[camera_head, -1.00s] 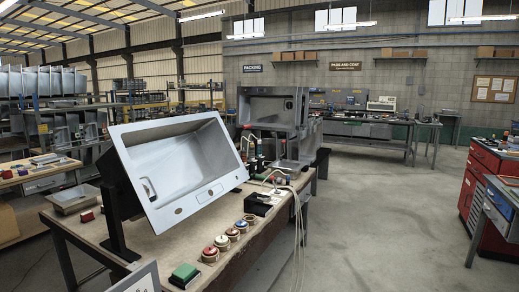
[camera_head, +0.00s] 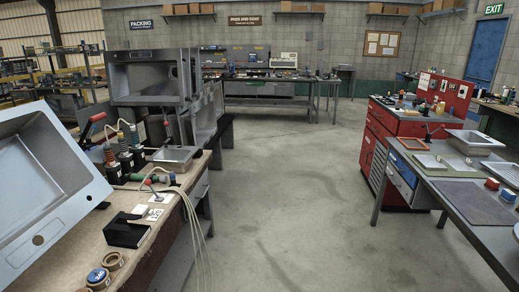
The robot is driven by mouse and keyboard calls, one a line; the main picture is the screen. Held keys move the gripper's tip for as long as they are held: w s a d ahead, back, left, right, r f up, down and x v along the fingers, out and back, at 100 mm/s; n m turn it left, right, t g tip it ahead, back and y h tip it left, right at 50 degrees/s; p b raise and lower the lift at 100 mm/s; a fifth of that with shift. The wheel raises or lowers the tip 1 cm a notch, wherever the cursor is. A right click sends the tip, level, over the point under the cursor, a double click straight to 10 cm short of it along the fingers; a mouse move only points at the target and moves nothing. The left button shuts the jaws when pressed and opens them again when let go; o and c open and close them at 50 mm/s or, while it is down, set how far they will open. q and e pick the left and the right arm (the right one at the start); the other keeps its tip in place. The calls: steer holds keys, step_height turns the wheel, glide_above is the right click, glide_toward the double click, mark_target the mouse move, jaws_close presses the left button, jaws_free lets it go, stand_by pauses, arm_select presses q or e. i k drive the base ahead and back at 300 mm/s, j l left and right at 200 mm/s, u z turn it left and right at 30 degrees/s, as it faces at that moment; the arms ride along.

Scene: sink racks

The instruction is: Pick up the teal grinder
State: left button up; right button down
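I cannot make out a teal grinder for certain. On the left bench, several dark hand tools (camera_head: 124,158) with red, white and green tops stand upright with hoses attached. A small green cylindrical object (camera_head: 137,177) lies in front of them, too small to identify. Neither of my grippers shows in the view.
The left bench (camera_head: 150,240) carries a tilted steel sink (camera_head: 45,190), a black holder (camera_head: 126,230) and round discs (camera_head: 97,278). Pale hoses hang over its edge. A right bench (camera_head: 480,232) stands beside a red cabinet (camera_head: 395,130). Open floor (camera_head: 300,200) lies between.

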mark_target(136, 148)
steer(key=i, duration=2.15)
steer(key=l+z, duration=0.05)
steer(key=l, duration=0.05)
